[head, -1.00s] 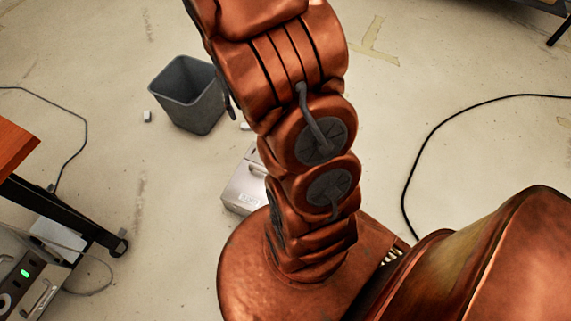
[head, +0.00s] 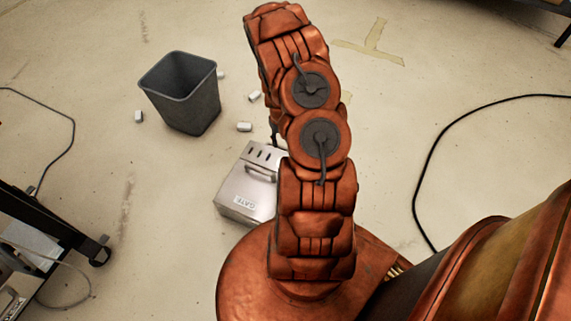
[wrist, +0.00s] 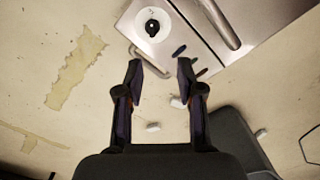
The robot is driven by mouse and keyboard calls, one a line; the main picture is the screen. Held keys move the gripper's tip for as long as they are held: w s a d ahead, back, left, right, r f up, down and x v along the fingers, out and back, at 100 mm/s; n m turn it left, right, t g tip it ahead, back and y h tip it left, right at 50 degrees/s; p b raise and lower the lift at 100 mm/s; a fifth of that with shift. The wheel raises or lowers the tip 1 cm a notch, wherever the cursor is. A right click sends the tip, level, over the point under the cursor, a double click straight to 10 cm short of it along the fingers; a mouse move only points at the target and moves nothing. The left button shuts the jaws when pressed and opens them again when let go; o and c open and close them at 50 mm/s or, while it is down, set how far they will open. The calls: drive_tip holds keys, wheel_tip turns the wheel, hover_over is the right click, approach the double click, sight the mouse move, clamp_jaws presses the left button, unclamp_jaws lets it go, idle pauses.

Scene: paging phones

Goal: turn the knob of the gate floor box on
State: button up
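The gate floor box (head: 232,203) is a silvery metal box with a GATE label, a handle and dark slots on top, standing on the floor beside my base. My arm hides its right side in the head view. In the wrist view the box (wrist: 182,22) fills the top, with a bar handle. Its black knob (wrist: 152,26) sits on a round white dial; the dial's markings are too small to read. My gripper (wrist: 160,68) is open and empty, its fingertips just below the knob in the picture, apart from it. In the head view my arm mostly hides the gripper.
A grey waste bin (head: 182,95) stands behind the box, with several small white pieces (head: 244,127) on the floor around it. A black cable (head: 428,160) curves over the floor at right. A dark wheeled frame (head: 60,225) stands at left.

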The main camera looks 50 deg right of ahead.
drive_tip(key=f, duration=0.2)
drive_tip(key=d+f+b, duration=0.1)
drive_tip(key=f, duration=0.1)
drive_tip(key=s+f, duration=0.1)
drive_tip(key=f, duration=0.1)
drive_tip(key=shift+d+f, duration=0.15)
drive_tip(key=shift+f, duration=0.25)
drive_tip(key=shift+f+b, duration=1.4)
drive_tip(key=shift+f, duration=2.1)
clamp_jaws()
